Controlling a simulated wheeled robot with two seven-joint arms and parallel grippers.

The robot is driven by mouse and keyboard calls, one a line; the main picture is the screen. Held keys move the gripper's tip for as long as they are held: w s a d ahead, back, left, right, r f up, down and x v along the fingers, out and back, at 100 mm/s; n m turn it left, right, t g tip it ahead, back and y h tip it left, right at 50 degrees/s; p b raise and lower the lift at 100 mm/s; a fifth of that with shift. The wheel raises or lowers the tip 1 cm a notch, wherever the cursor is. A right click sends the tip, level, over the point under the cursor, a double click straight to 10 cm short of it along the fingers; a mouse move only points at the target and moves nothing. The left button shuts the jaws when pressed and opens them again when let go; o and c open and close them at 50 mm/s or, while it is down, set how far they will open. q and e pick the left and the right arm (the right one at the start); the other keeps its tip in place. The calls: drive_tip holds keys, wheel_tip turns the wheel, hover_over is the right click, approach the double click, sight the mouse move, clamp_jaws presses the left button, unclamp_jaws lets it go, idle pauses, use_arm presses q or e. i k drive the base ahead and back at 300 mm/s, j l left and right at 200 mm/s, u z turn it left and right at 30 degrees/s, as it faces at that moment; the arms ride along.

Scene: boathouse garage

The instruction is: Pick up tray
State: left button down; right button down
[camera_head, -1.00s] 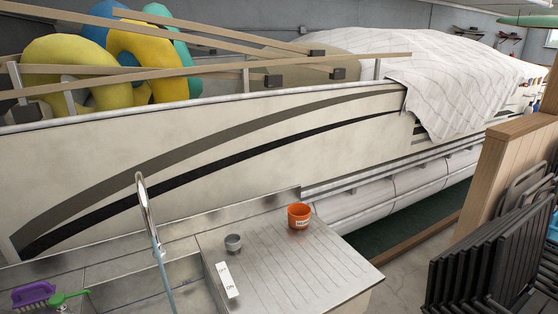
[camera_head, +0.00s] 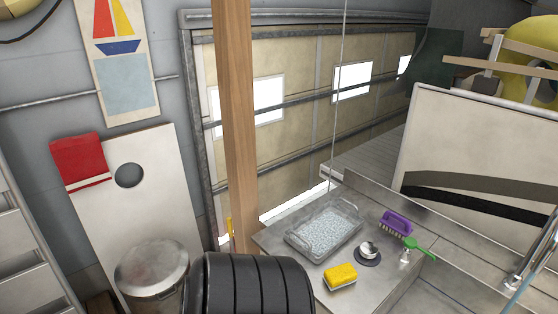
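A grey tray (camera_head: 352,243) with raised handles at its ends sits on the left end of the metal sink counter, right of the wooden post. Its inside shows a pale, speckled, bumpy surface; I cannot tell whether this is its contents or its pattern. Neither of my grippers is in view, and nothing holds the tray.
Right of the tray are a yellow sponge (camera_head: 340,277), a small metal item on a dark disc (camera_head: 368,259), a purple brush (camera_head: 396,222) and a green-handled brush (camera_head: 418,247). A wooden post (camera_head: 238,130) and a lidded metal bin (camera_head: 152,268) stand left.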

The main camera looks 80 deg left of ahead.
sight(319, 235)
drive_tip(key=u, duration=2.1)
drive_tip(key=i+j+z, duration=0.1)
drive_tip(key=z, duration=0.25)
drive_tip(key=j+z, duration=0.2)
drive_tip(key=z, duration=0.15)
drive_tip(key=j+z, duration=0.3)
drive_tip(key=i+l, duration=0.05)
drive_tip(key=l, duration=0.05)
